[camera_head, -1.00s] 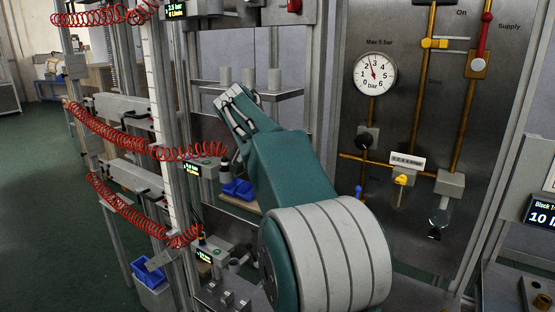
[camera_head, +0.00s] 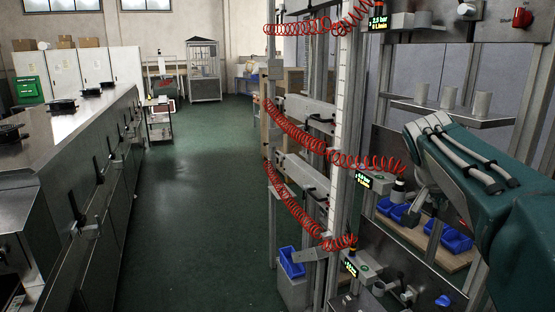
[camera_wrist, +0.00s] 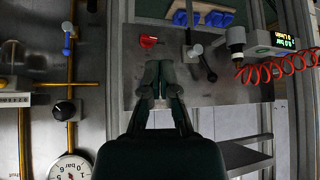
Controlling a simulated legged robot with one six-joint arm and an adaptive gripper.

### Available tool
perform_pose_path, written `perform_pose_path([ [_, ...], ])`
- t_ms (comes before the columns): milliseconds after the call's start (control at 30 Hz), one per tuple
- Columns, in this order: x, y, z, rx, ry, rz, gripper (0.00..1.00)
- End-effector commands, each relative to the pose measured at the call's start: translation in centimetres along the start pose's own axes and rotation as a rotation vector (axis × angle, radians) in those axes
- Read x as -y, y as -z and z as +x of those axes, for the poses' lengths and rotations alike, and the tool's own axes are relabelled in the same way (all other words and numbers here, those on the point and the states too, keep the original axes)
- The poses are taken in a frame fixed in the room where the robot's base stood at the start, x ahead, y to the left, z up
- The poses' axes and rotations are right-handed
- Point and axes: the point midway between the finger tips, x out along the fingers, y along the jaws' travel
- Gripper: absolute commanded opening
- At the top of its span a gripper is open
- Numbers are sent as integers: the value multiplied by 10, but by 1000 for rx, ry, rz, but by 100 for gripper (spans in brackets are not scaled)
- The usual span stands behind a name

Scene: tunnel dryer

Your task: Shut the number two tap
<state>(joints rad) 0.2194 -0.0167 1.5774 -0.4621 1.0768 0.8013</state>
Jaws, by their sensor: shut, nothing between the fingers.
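My gripper (camera_wrist: 160,70) is shut and empty in the wrist view, in front of a steel panel. A red-handled tap (camera_wrist: 148,41) is just above its fingertips; I cannot tell whether they touch. A blue-handled tap (camera_wrist: 67,27) is at the upper left, and a black lever (camera_wrist: 204,62) is to the right of the fingers. A black knob (camera_wrist: 64,110) sits on brass piping above a dial gauge (camera_wrist: 70,168). No number two label is readable, so I cannot tell which tap it is. In the head view my arm is at the right; its fingers are not clear.
Red coiled hoses (camera_head: 318,145) hang across the metal frame in the head view. Blue bins (camera_head: 455,240) sit on a shelf behind my arm. A long steel bench (camera_head: 70,130) stands at left. The green floor (camera_head: 205,200) between is clear.

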Motion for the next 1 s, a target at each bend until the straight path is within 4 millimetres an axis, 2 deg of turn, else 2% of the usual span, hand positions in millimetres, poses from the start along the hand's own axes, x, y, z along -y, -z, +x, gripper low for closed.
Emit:
perform_pose_path([
  [33,-2,-22,-11,19,35,-57,0],
  [100,-5,-51,-22,47,80,-136,0],
  [300,-19,-138,-44,108,216,-355,0],
  [600,-52,-269,-53,158,421,-651,0],
  [700,-61,-298,-51,163,467,-716,0],
  [800,-65,-313,-50,165,492,-749,0],
  [1000,-66,-317,-49,167,498,-760,0],
])
